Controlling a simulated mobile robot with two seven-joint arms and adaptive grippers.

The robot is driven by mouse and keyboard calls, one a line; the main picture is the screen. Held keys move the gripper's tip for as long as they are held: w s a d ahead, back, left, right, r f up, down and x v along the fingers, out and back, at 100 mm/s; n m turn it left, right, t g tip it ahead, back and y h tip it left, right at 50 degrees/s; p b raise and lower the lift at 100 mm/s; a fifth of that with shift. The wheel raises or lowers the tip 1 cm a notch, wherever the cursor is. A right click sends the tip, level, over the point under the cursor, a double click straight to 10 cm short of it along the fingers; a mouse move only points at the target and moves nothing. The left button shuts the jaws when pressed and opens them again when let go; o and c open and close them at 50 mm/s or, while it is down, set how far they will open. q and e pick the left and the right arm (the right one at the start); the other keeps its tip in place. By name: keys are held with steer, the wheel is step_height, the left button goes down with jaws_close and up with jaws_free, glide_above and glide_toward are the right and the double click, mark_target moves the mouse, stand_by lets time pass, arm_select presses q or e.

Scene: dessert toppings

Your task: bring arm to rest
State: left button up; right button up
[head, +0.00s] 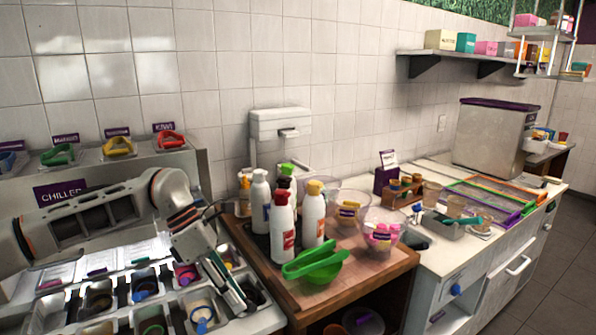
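My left arm (95,215) comes in from the left across the chiller counter and bends down at the wrist. My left gripper (232,292) points down over the right end of the topping bins, beside the wooden board's left edge. Its fingers are seen from the side, so whether they are open or shut is unclear. No object shows clearly in it. My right gripper is not in view.
The wooden counter (386,262) right of the gripper holds several sauce bottles, including a white red-labelled one (282,228), a green bowl (322,268) with green tongs, and clear tubs (383,232). A white wall dispenser (280,124) hangs behind.

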arm_select(q)
steer(key=s+d+n+t+h, duration=0.1)
steer(key=s+d+n+h, duration=0.3)
steer(key=d, duration=0.3)
steer(key=s+d+n+t+h, duration=0.1)
steer(key=d+n+h, duration=0.2)
steer(key=d+h, duration=0.3)
steer(key=s+d+n+h, duration=0.3)
steer(key=d+n+h, duration=0.1)
steer(key=d, duration=0.4)
steer(key=w+a+f+n+t+y, duration=0.2)
steer(key=a+f+n+t+y, duration=0.55)
steer(key=n, duration=0.55)
steer(key=w+a+f+n+t+y, duration=0.2)
steer(key=a+f+n+t+y, duration=0.2)
steer(key=a+f+n+t, duration=0.7)
steer(key=s+a+f+n+g+y, duration=0.3)
steer(key=s+a+f+n+g, duration=0.1)
steer(key=s+f, duration=0.5)
steer(key=s+a+f+n+g+y, duration=0.3)
steer(key=s+a+f+n, duration=0.4)
steer(key=f, duration=0.3)
steer(key=shift+s+a+g+y, duration=0.35)
steer(key=shift+s, duration=0.55)
